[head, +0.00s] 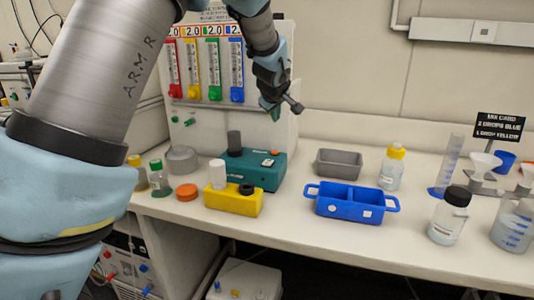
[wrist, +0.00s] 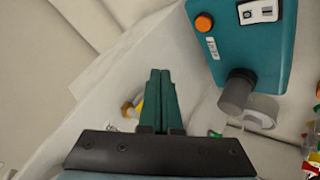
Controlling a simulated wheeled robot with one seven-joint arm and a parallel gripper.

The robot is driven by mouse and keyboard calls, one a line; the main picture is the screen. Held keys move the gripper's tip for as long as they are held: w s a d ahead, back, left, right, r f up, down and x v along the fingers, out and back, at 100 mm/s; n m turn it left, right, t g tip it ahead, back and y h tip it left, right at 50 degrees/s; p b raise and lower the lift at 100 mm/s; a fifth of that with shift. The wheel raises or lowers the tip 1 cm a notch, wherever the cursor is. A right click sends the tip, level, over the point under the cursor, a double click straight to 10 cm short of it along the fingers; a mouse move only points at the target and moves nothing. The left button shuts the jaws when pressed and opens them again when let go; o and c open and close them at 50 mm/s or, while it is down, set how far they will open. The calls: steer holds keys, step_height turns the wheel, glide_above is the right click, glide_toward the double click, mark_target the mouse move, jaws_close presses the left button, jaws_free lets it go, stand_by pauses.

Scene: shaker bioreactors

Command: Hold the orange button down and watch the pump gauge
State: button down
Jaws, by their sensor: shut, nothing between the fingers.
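The teal pump box (head: 262,178) stands on the bench, with a dark grey cylinder at its left end. It also shows at the upper right of the wrist view (wrist: 218,55). The orange button (wrist: 204,23) is a round knob on its top, beside a small label. The gauge (wrist: 259,11) is a white panel with dark markings near the top edge; its reading is too small to tell. My gripper (head: 276,116) is above and behind the pump, apart from it. In the wrist view its green fingers (wrist: 160,74) are together and empty, left of the button.
A yellow block (head: 230,203) with a white cylinder stands in front of the pump. A blue two-part tray (head: 350,204), a grey bin (head: 338,163) and bottles stand to the right. A panel of coloured flow tubes (head: 212,70) rises behind. Air above the pump looks clear.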

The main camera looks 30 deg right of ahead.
steer(key=shift+f, duration=0.15)
steer(key=b, duration=0.5)
glide_above(275, 156)
step_height(275, 156, down, 8)
steer(key=shift+w+d+r, duration=0.1)
steer(key=shift+r, duration=0.1)
steer(key=shift+f+b, duration=0.5)
steer(key=shift+b, duration=0.05)
stand_by(1.3)
steer(key=shift+f+b, duration=0.45)
steer(key=shift+b, duration=0.25)
steer(key=shift+f+b, duration=0.4)
steer(key=shift+b, duration=0.05)
stand_by(1.8)
steer(key=shift+r, duration=0.1)
stand_by(0.6)
steer(key=shift+r+p, duration=0.35)
steer(key=shift+r, duration=0.4)
